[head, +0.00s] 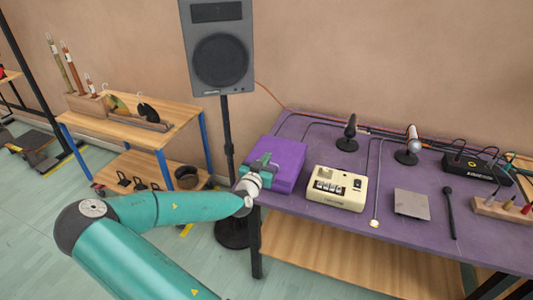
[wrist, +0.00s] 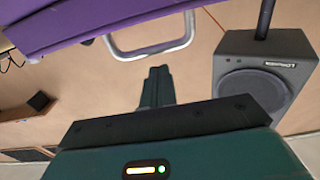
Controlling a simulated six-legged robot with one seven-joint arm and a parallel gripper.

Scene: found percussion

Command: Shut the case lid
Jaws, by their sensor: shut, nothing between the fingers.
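The purple case (head: 285,154) stands at the left end of the purple-topped table. Its lid looks down or nearly down, but I cannot tell whether it is fully shut. My gripper (head: 262,160) is at the case's left side, overlapping it in the head view. In the wrist view my gripper's teal fingers (wrist: 157,84) are together and empty. A U-shaped metal handle (wrist: 150,48) shows just beyond the fingertips, by a purple surface (wrist: 95,22), and looks apart from them. Any contact with the case is hidden.
A cream drum machine (head: 337,188) stands right of the case. Microphones (head: 348,133), a grey pad (head: 411,204) and a black box (head: 476,167) are further right. A speaker (head: 218,55) on a stand rises behind the case. A wooden shelf (head: 130,118) is at left.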

